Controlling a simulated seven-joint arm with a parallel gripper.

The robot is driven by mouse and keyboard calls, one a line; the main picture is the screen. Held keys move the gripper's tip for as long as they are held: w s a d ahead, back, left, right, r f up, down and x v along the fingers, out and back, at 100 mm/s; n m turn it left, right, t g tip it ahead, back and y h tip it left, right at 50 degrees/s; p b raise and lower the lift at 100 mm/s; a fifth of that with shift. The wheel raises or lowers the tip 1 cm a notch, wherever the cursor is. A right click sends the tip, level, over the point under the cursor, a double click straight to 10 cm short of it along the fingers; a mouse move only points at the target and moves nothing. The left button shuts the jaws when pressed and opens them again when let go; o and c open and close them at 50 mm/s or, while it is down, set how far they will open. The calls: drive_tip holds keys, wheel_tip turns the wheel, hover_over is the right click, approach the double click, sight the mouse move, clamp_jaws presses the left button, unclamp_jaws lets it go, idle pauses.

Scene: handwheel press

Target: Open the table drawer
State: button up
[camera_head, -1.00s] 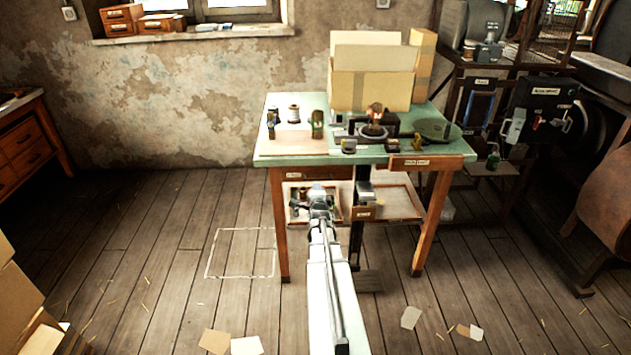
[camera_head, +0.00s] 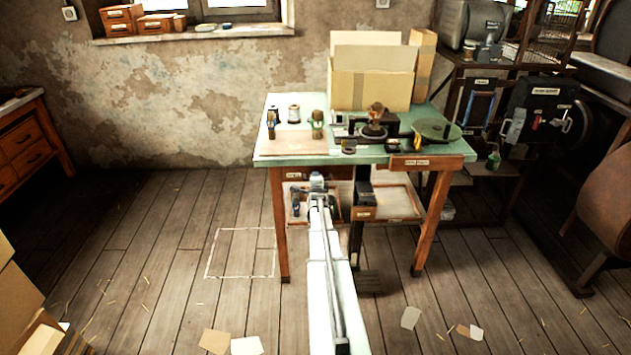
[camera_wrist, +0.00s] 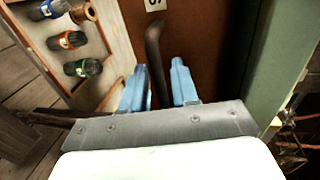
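The table drawer has a dark brown front under the left part of the green tabletop (camera_head: 262,151), and it looks shut. In the wrist view its brown front (camera_wrist: 215,35) carries a dark curved bar handle (camera_wrist: 153,45) and a white label. My gripper (camera_wrist: 158,88) has its two light blue fingers apart, one on each side of the handle's near end. A gap shows between the handle and the right finger; I cannot tell whether the left finger touches it. In the head view my wrist hides the fingers and handle.
An orange-brown labelled front (camera_head: 425,162) is at the table's right. Cardboard boxes (camera_head: 372,85), spools and a handwheel press (camera_head: 372,130) stand on top. Trays with small bottles (camera_wrist: 75,40) lie on the shelf below. The floor in front is mostly clear.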

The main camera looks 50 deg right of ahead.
clamp_jaws()
idle(0.3)
drive_tip(key=f+v, duration=0.2)
drive_tip(key=v, duration=0.9)
drive_tip(key=f+v, duration=0.2)
drive_tip(key=v, duration=0.8)
drive_tip(key=shift+s+a+f, duration=0.2)
drive_tip(key=shift+s+a, duration=0.45)
unclamp_jaws()
